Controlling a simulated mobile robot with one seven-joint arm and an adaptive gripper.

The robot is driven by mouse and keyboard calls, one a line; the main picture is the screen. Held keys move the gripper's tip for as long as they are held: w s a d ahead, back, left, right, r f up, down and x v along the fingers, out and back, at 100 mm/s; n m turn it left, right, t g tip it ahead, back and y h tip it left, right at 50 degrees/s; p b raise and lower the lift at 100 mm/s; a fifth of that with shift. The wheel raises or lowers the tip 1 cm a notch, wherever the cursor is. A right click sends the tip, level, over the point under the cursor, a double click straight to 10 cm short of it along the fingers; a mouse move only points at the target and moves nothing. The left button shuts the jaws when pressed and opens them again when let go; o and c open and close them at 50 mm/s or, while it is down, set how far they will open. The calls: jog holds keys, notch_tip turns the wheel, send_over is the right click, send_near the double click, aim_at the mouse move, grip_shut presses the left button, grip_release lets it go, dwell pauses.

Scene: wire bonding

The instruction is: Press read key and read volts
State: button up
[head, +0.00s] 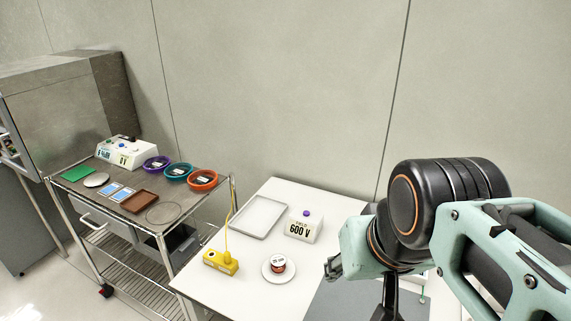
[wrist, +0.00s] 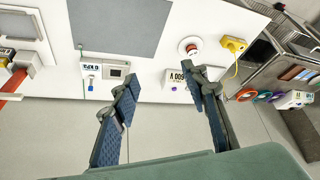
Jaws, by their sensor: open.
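A white box (head: 303,228) with a 600 V readout and a purple button (head: 306,213) on top stands on the white table. The box also shows upside down in the wrist view (wrist: 177,80), partly behind my right finger. A second white box with a small screen (wrist: 106,70) is left of it in the wrist view; its text is too small to read surely. My gripper (wrist: 165,88) is open and empty, its fingers spread in front of the table edge. In the head view my arm hides part of the table. No finger clearly touches either box.
The trolley (head: 110,215) at left bears a white device (head: 127,152) reading 0 V and several coloured rings. A grey mat (wrist: 120,25) lies beside.

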grip_shut()
dwell(1.3)
